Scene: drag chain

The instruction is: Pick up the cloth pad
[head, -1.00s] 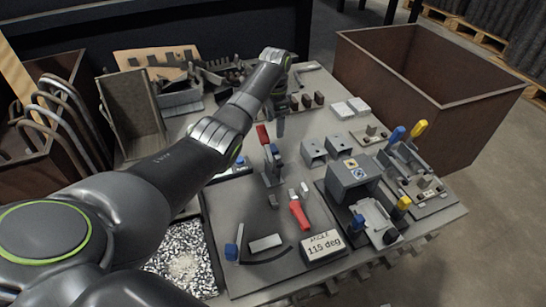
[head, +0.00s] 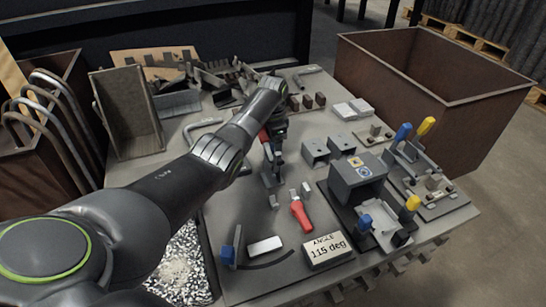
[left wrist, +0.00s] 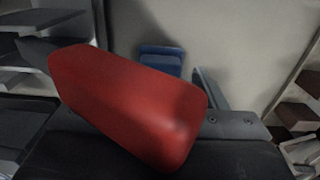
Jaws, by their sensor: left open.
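I cannot identify the cloth pad for certain. Two pale flat pieces (head: 352,109) lie side by side on the table, right of my left wrist, and may be it. My left gripper (head: 278,128) is open and points down beside the red handle of a clamp (head: 264,138). Its fingertips are partly hidden by the wrist and the clamp. In the left wrist view a large red handle (left wrist: 130,105) fills the middle, very close to the camera, with a blue piece (left wrist: 160,60) behind it. My right gripper does not show.
Grey blocks (head: 315,150) and a fixture with blue and yellow handles (head: 430,185) stand to the right. An angle sign (head: 325,252) is at the front edge. A large brown bin (head: 440,106) stands beyond the table. Bent rods and an open box crowd the left.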

